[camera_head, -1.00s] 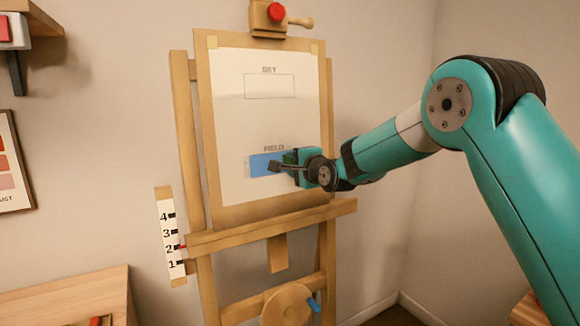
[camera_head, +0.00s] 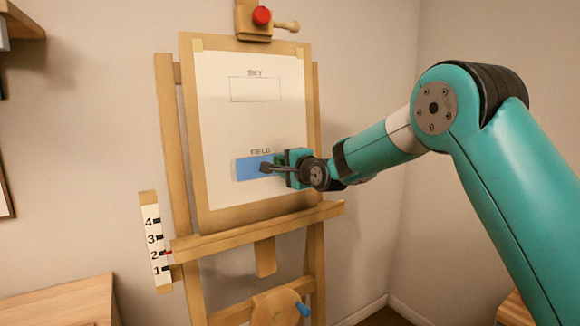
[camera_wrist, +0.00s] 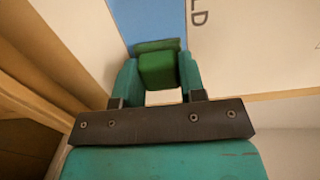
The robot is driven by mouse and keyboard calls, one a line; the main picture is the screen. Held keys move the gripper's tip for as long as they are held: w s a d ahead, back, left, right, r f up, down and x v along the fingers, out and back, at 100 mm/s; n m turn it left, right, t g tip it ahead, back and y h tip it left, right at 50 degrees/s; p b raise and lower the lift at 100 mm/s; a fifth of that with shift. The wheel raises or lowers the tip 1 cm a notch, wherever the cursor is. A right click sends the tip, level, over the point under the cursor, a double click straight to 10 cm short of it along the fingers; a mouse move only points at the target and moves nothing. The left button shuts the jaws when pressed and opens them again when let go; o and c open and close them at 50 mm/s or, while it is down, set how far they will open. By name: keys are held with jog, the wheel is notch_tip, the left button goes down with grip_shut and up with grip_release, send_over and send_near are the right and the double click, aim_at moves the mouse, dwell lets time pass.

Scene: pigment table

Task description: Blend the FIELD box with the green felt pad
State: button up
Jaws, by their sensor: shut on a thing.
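The FIELD box (camera_head: 246,171) is low on the white sheet and filled with blue, with a paler strip at its left end. Its blue also shows at the top of the wrist view (camera_wrist: 150,18). My gripper (camera_head: 275,168) is at the right part of the box and hides its right end. In the wrist view my gripper (camera_wrist: 157,75) is shut on the green felt pad (camera_wrist: 158,70), which lies between its two fingers. The pad's far edge is against or very close to the blue; exact contact cannot be told.
The sheet (camera_head: 215,120) is on a wooden easel (camera_head: 170,160), with an empty SKY box (camera_head: 255,90) above. A red knob (camera_head: 262,15) is at the top. A numbered scale (camera_head: 155,240) has a red mark near 2. A ledge (camera_head: 250,232) runs below the sheet.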

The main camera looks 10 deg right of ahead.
aim_at(238, 170)
jog(key=shift+s+a+b, duration=0.1)
jog(key=shift+s+a, duration=0.25)
jog(key=shift+a, duration=0.75)
jog(key=shift+s+a+b, duration=0.1)
jog(key=shift+s+a, duration=0.2)
jog(key=shift+a, duration=0.75)
jog(key=shift+s+a+b, duration=0.1)
jog(key=shift+s+a, duration=0.25)
jog(key=shift+a, duration=0.75)
jog(key=shift+s+a+b, duration=0.2)
jog(key=shift+s+a, duration=0.05)
jog(key=shift+a, duration=0.6)
jog(key=shift+s+a+b, duration=0.15)
jog(key=shift+s+a, duration=0.15)
jog(key=shift+a, duration=0.6)
jog(key=shift+s+a+b, duration=0.2)
jog(key=shift+s+a, duration=0.05)
jog(key=shift+a, duration=0.6)
jog(key=shift+f, duration=0.1)
jog(key=shift+b, duration=0.4)
jog(key=shift+d, duration=0.15)
jog(key=shift+w+d+b, duration=0.25)
jog(key=shift+w+d, duration=0.4)
jog(key=shift+d, duration=1.5)
jog(key=shift+w+d+b, duration=0.25)
jog(key=shift+w+d, duration=0.45)
jog(key=shift+d, duration=1.4)
jog(key=shift+w+d+b, duration=0.25)
jog(key=shift+w+d, duration=0.4)
jog(key=shift+d, duration=1.5)
